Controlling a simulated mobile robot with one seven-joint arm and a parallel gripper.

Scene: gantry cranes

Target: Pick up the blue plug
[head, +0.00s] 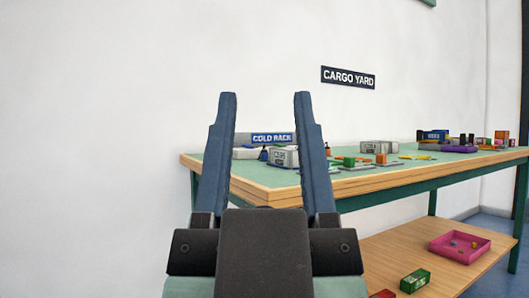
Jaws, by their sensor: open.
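My gripper (265,97) is open and empty in the head view, its two dark blue-grey fingers pointing up in front of the table (360,187). Between the fingers, behind them, a small dark blue thing (263,155) stands beside a white-grey box (284,157). It may be the blue plug, but it is too small to tell.
A "COLD RACK" sign (271,139) stands on the green tabletop. Orange and green blocks, grey boxes and a purple tray (445,149) spread to the right. The lower wooden shelf (400,254) also holds a green box (415,281). The left side is bare wall.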

